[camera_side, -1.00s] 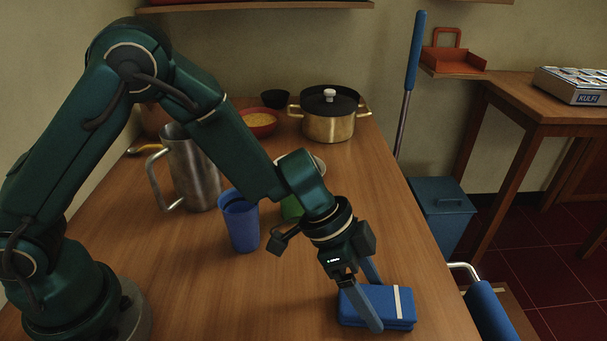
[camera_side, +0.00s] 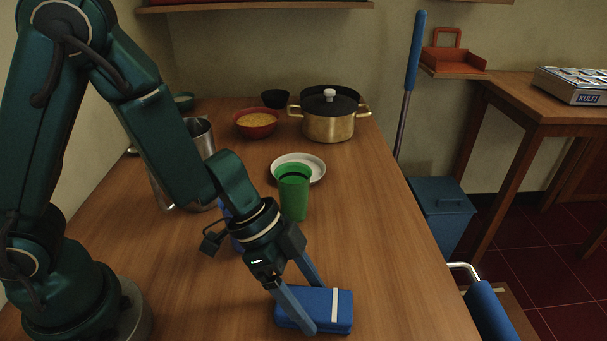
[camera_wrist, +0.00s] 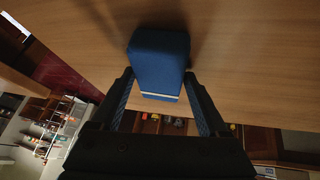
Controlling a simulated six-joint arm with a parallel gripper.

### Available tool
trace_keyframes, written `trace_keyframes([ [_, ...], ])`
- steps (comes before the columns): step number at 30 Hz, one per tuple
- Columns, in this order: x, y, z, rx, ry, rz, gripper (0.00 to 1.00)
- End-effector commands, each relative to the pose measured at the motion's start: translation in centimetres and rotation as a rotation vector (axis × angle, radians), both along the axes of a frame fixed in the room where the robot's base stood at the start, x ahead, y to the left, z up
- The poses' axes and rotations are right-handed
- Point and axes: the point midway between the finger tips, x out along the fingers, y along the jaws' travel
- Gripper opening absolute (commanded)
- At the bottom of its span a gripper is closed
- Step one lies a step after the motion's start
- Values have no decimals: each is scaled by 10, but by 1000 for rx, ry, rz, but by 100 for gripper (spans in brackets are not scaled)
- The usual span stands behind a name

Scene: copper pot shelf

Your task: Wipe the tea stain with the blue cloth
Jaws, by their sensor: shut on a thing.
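The blue cloth (camera_side: 316,307) is a folded block with a white stripe, low on the wooden table near its front. My gripper (camera_side: 305,307) is shut on the blue cloth, one finger on each side of it. In the wrist view the cloth (camera_wrist: 160,60) sits between the two fingers of my gripper (camera_wrist: 160,92). I cannot tell whether the cloth touches the table or is just above it. No tea stain can be made out in either view; the cloth and my arm hide part of the table.
A green cup (camera_side: 294,195) stands behind my gripper, with a white plate (camera_side: 300,167) behind it. A steel pitcher (camera_side: 200,138) and a blue cup (camera_side: 237,240) are partly hidden by my arm. A brass pot (camera_side: 328,122) and red bowl (camera_side: 256,125) stand at the back. The table's right side is clear.

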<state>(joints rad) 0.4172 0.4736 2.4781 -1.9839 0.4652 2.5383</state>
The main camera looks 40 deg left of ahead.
Motion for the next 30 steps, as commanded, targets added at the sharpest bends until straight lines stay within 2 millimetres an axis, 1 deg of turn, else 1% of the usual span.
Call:
trace_keyframes([
  [2, -6, 6, 0, 2, 3, 2, 26],
  [3, -5, 5, 0, 1, 0, 0, 26],
  [30, 55, -54, -1, 1, -2, -1, 25],
])
